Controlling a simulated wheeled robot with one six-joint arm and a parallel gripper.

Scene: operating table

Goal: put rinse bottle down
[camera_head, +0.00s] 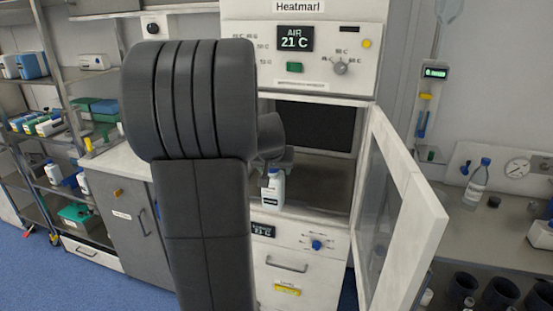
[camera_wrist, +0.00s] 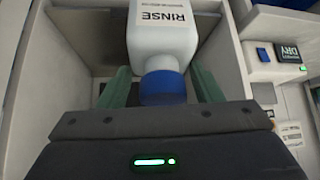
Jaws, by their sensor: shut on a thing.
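The rinse bottle (camera_wrist: 162,35) is white with a blue cap and a RINSE label. In the wrist view its cap end lies between the two green fingers of my gripper (camera_wrist: 160,88), which is shut on it. In the head view the bottle (camera_head: 272,190) shows below my gripper, in front of the open cabinet chamber (camera_head: 325,170). My gripper is mostly hidden behind my arm in the head view. I cannot tell whether the bottle's base touches a surface.
The cabinet's glass door (camera_head: 395,215) stands open to the right. A shelf rack (camera_head: 50,130) with boxes and bottles is at the left.

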